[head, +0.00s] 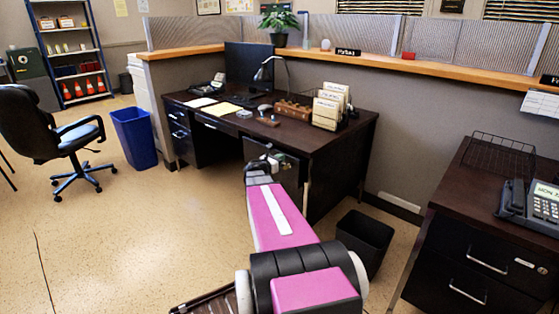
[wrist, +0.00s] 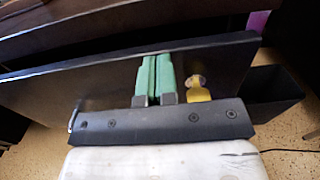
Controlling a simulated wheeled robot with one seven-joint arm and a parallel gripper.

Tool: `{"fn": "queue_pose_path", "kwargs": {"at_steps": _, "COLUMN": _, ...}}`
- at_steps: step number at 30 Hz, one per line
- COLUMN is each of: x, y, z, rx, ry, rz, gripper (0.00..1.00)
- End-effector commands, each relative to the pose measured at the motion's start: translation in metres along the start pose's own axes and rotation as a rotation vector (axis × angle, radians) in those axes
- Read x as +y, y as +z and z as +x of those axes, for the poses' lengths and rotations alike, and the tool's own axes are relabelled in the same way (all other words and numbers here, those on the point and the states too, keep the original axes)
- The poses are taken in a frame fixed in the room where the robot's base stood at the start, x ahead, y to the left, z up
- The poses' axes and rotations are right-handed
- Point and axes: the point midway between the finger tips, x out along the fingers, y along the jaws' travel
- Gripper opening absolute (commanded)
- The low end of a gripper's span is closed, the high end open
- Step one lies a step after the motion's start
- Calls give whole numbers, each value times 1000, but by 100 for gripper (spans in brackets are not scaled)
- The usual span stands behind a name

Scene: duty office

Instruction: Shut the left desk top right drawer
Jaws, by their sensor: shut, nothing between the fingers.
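The left desk (head: 320,142) is dark brown, with a drawer stack at its left and another at its right. The top right drawer (head: 292,172) is partly hidden behind my gripper (head: 271,156) in the head view. In the wrist view the drawer's dark front (wrist: 75,95) lies across the picture, and its top edge seems to stand out from the desk top (wrist: 90,30); how far I cannot tell. My gripper, with green fingers (wrist: 153,78), is shut and empty. The fingertips are at the drawer front; whether they touch it I cannot tell.
A black bin (head: 364,240) stands on the floor right of the drawer stack. A second desk (head: 480,240) is at the right. A blue bin (head: 135,138) and an office chair (head: 55,125) stand at the left. The floor in front of the left desk is clear.

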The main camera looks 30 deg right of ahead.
Motion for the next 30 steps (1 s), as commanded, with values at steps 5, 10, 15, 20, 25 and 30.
{"fn": "queue_pose_path", "kwargs": {"at_steps": 5, "x": 1, "y": -1, "z": 19, "rx": 0, "ry": -1, "rz": 0, "gripper": 0}}
{"fn": "queue_pose_path", "kwargs": {"at_steps": 10, "x": 0, "y": 0, "z": 25, "rx": 0, "ry": 0, "rz": 0, "gripper": 0}}
{"fn": "queue_pose_path", "kwargs": {"at_steps": 15, "x": 0, "y": 0, "z": 25, "rx": 0, "ry": 0, "rz": 0, "gripper": 0}}
{"fn": "queue_pose_path", "kwargs": {"at_steps": 20, "x": 0, "y": 0, "z": 20, "rx": 0, "ry": 1, "rz": 0, "gripper": 0}}
{"fn": "queue_pose_path", "kwargs": {"at_steps": 25, "x": -3, "y": 0, "z": 1, "rx": 0, "ry": 1, "rz": 0, "gripper": 0}}
{"fn": "queue_pose_path", "kwargs": {"at_steps": 30, "x": -4, "y": 0, "z": -32, "rx": 1, "ry": 2, "rz": 0, "gripper": 0}}
